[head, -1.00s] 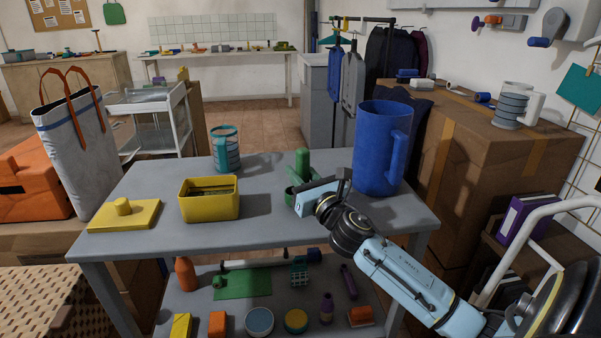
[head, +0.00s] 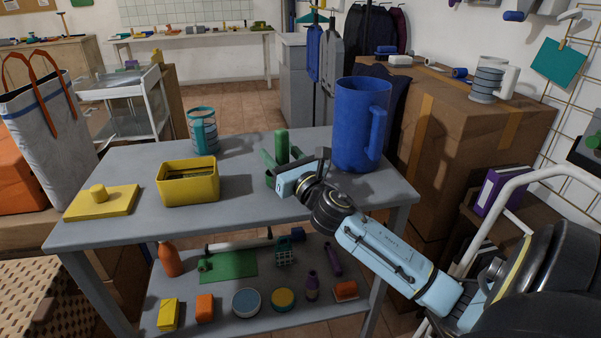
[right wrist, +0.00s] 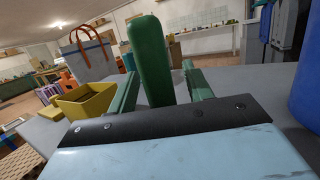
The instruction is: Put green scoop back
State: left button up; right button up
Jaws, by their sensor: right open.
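The green scoop (head: 281,146) shows as a thick upright green post at the right part of the grey table (head: 110,230), left of the blue pitcher. Its lower part is hidden behind my right gripper. In the right wrist view the post (right wrist: 150,58) stands between two green fingers. My right gripper (right wrist: 160,72) is open, with one finger on each side of the post and gaps visible. In the head view the right gripper (head: 282,157) reaches in low from the right. My left gripper is not in view.
The blue pitcher (head: 358,125) stands close to the right of my gripper. A yellow bin (head: 188,190), a yellow lid with a knob (head: 105,205) and a teal striped cup (head: 203,132) are on the table's left half. The lower shelf (head: 255,325) holds several small items.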

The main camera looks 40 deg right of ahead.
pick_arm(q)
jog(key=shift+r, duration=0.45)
pick_arm(e)
jog(key=v, duration=1.3)
jog(key=shift+s, duration=0.25)
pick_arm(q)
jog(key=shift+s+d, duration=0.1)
